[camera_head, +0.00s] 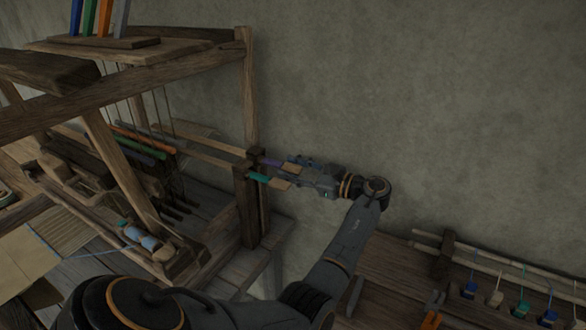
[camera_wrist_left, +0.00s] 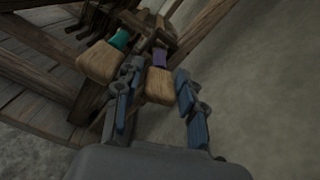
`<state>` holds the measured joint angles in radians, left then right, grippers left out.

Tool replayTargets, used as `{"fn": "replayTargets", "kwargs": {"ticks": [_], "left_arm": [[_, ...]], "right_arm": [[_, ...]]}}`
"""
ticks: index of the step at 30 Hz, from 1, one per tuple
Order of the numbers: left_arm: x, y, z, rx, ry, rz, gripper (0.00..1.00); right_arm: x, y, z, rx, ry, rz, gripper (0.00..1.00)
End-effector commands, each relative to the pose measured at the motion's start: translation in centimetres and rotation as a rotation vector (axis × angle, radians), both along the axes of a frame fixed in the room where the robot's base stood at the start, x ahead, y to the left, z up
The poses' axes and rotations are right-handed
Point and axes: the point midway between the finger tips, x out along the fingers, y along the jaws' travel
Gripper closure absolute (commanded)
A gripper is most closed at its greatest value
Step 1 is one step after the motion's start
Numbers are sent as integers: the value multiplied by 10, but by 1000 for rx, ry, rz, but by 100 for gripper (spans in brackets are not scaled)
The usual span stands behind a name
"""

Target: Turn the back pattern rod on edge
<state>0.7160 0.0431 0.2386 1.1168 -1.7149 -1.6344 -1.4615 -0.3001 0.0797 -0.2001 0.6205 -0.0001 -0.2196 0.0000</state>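Two pattern rods stick out of the loom's right post. The back rod has a purple band (camera_head: 270,162), and the front rod has a teal band (camera_head: 258,178) and a flat wooden end (camera_head: 282,184). My left gripper (camera_head: 292,169) is at the back rod's end, pointing left. In the left wrist view, the back rod's flat wooden end (camera_wrist_left: 160,85) lies between the spread fingers (camera_wrist_left: 155,72), broad face toward the camera. A small gap seems to show beside it; contact is unclear. The front rod's end (camera_wrist_left: 100,62) is outside the left finger. My right gripper is not in view.
The wooden loom post (camera_head: 249,205) stands left of the gripper. The plain wall (camera_head: 420,110) is behind the arm. A wooden rack (camera_head: 446,255) with hanging coloured pieces stands at lower right. Coloured rods (camera_head: 140,147) lie inside the loom.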

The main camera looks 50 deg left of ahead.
Motion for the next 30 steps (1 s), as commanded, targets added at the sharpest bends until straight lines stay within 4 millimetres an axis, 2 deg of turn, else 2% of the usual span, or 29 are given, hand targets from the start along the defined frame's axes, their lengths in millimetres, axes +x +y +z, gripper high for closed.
{"fn": "replayTargets", "kwargs": {"ticks": [1,6,30], "left_arm": [[0,0,0,0,0,0,69],[0,0,0,0,0,0,100],[0,0,0,18,-56,0,100]], "right_arm": [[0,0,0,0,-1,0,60],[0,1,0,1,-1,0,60],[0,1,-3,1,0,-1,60]]}}
